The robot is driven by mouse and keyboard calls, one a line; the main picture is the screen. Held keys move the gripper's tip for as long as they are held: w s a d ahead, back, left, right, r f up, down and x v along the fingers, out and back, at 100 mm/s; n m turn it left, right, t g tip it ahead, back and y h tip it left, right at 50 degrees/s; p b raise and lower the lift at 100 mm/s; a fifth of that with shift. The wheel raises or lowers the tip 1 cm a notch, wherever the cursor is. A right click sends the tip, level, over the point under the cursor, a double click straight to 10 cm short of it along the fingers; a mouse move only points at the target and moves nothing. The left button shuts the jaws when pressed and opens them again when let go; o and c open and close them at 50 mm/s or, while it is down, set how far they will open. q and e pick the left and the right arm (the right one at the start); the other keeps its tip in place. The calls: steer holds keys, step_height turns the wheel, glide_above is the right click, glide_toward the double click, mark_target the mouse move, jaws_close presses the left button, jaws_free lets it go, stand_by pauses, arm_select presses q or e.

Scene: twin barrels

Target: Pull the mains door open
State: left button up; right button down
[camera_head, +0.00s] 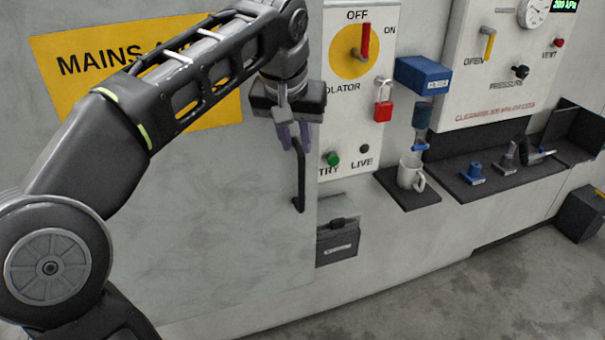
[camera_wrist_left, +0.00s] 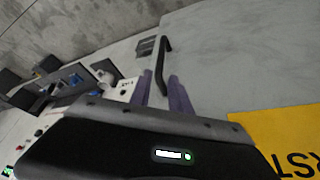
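The mains door (camera_head: 220,220) is a large grey panel with a yellow sign (camera_head: 60,45) reading "MAINS", partly hidden by my left arm. It looks shut. Its black upright bar handle (camera_head: 300,185) is near the right edge; the handle also shows in the left wrist view (camera_wrist_left: 164,58). My left gripper (camera_head: 294,142) is at the handle's upper end, pointing down at it. In the left wrist view its purple fingers (camera_wrist_left: 161,80) are apart, with the handle's end between them. A gap shows on the left of the bar; contact on the right is unclear. My right gripper is out of view.
Right of the door is an isolator panel with a red switch (camera_head: 365,42) and red padlock (camera_head: 383,110). A white mug (camera_head: 410,172) stands on a small black shelf (camera_head: 425,196). A dark box (camera_head: 337,243) sits below the panel. Bare floor (camera_head: 450,290) lies in front.

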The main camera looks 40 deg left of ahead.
mark_target(300, 164)
arm_select(q)
steer(key=b+x, duration=0.5)
steer(key=x, duration=0.1)
steer(key=shift+f+b, duration=0.4)
steer(key=shift+p+x, duration=0.4)
steer(key=shift+x, duration=2.1)
steer(key=shift+w, duration=0.15)
steer(key=shift+c, duration=0.2)
steer(key=shift+r, duration=0.1)
jaws_close()
